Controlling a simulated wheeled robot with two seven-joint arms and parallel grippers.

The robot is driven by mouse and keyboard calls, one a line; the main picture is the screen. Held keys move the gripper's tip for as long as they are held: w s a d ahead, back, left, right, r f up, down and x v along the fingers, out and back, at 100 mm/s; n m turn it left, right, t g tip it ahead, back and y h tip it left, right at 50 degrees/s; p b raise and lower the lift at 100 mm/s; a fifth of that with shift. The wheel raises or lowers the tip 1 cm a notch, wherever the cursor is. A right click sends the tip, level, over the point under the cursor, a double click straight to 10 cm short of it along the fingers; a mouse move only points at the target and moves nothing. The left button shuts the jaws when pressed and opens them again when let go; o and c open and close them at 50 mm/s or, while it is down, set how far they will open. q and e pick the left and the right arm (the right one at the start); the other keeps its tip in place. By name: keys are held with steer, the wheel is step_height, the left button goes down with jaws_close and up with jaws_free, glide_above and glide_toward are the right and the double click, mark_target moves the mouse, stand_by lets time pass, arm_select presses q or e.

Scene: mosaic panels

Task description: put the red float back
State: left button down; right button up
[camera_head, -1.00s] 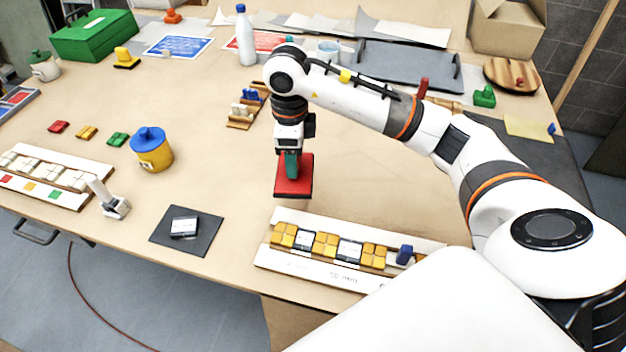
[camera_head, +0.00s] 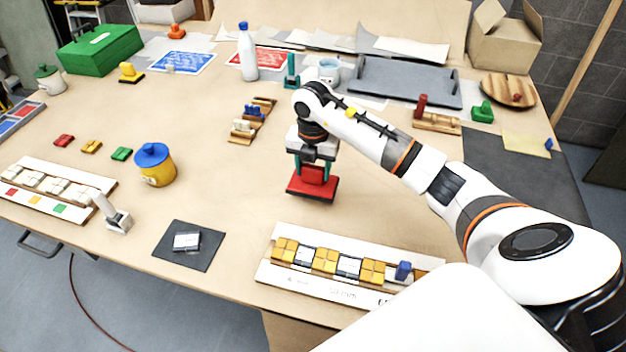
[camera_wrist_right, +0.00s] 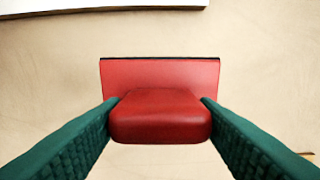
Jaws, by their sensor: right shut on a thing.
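The red float (camera_head: 312,188) has a flat red plate with a dark lower edge and a rounded red handle. My right gripper (camera_head: 313,172) is shut on that handle, with the plate below the fingers, near the middle of the table. In the right wrist view the float (camera_wrist_right: 160,74) lies between the green fingers of the right gripper (camera_wrist_right: 160,118), which touch the handle at both sides. I cannot tell whether the plate touches the table. My left gripper is not in view.
A white panel with yellow and grey tiles (camera_head: 262,272) lies at the front. A yellow pot with a blue lid (camera_head: 157,172) and a dark mat (camera_head: 205,258) are to the left. A wooden rack (camera_head: 241,138) stands behind.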

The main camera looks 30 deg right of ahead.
mark_target(313, 181)
step_height(313, 181, down, 4)
steer(key=shift+f+p, duration=0.2)
steer(key=shift+p, duration=0.35)
steer(key=shift+f, duration=0.1)
steer(key=shift+f, duration=0.15)
steer(key=o, duration=0.9)
